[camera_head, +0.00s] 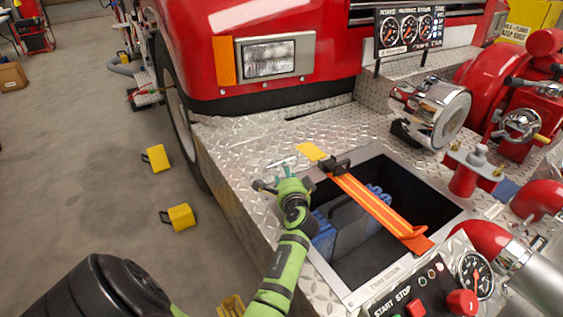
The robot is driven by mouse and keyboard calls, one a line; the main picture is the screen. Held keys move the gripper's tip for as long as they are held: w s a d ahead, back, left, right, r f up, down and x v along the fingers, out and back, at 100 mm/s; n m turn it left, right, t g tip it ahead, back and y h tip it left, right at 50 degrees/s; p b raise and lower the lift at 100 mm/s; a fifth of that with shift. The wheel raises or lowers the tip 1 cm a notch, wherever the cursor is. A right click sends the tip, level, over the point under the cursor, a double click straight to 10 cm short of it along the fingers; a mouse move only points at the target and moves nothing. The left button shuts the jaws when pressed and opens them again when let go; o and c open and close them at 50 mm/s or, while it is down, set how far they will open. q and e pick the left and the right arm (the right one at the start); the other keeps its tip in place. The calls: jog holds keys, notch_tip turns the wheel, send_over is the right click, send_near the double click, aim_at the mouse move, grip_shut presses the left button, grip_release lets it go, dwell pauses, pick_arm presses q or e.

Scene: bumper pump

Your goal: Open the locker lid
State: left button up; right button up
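The locker (457,210) is a rectangular recess with a metal rim in the diamond-plate bumper, and its dark inside is exposed. An orange strap (372,204) runs diagonally across it, from a black buckle (334,165) at the far left rim to the near right. Blue and dark grey items (347,222) sit inside. I cannot make out a separate lid covering it. My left gripper (283,172) is at the locker's left edge, left of the buckle, on a green arm. Its fingers are small and partly hidden, so their opening is unclear. My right gripper is out of view.
A chrome lamp (436,112), red valves (463,175) and a START STOP panel (418,293) crowd the right side. A gauge panel (409,31) stands behind. Two yellow blocks (157,158) (180,217) lie on the floor to the left. Bare diamond plate (245,150) lies beyond my gripper.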

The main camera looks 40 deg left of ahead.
aim_at(283, 175)
pick_arm(q)
jog(key=shift+b+x, duration=0.3)
jog(key=shift+x, duration=2.8)
jog(key=shift+s, duration=0.1)
jog(key=shift+r, duration=0.1)
grip_shut()
